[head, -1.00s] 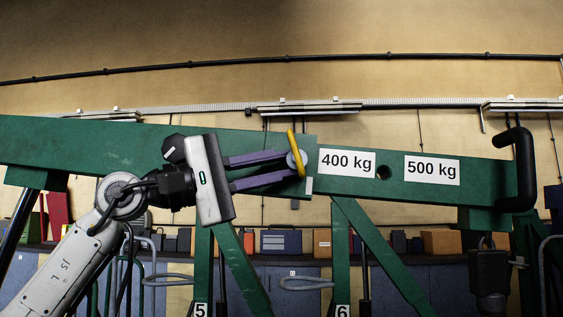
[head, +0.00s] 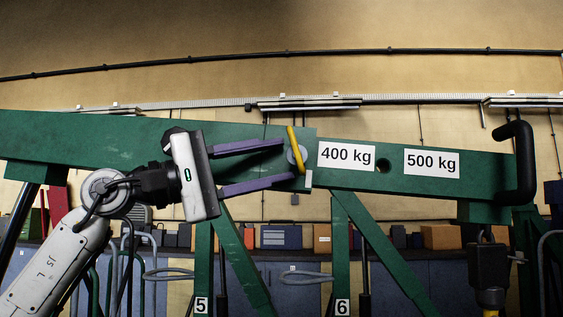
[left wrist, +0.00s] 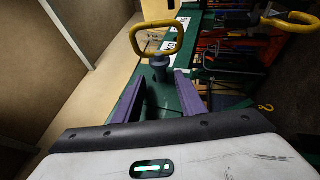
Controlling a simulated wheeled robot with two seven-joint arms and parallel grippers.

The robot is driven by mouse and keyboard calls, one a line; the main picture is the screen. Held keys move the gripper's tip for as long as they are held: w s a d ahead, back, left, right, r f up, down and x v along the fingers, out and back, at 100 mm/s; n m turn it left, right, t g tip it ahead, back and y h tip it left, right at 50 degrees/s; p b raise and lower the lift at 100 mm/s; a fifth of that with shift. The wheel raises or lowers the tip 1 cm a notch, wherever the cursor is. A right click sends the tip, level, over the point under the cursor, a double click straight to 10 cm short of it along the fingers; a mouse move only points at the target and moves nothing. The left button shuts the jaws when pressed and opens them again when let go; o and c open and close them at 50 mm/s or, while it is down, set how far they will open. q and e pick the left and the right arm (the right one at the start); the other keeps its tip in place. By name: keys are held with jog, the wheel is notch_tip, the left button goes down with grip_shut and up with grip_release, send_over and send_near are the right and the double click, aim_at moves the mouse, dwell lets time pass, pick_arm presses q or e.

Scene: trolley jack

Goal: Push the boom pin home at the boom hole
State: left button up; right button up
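The boom pin (head: 292,140), with a yellow loop handle and a grey round collar, is at the boom hole near the end of the thick green boom section (head: 110,145), just left of the 400 kg label. The left wrist view shows its yellow loop (left wrist: 157,38) and grey body (left wrist: 160,64) standing out from the boom. How deep the pin sits cannot be told. My left gripper (head: 287,161) is open, its purple fingers above and below the pin and apart from it. The boom hole itself is hidden behind the pin. My right gripper is not in view.
The thinner boom section carries 400 kg (head: 346,156) and 500 kg (head: 432,164) labels with an empty hole (head: 383,166) between them. A black curved bar (head: 519,165) is at the boom's right end. A black block (head: 488,268) hangs below it. Green struts stand below.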

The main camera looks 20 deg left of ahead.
pick_arm(q)
jog(key=b+v, duration=0.2)
jog(key=v, duration=0.6)
jog(key=shift+s+r, duration=0.1)
jog(key=shift+s, duration=0.15)
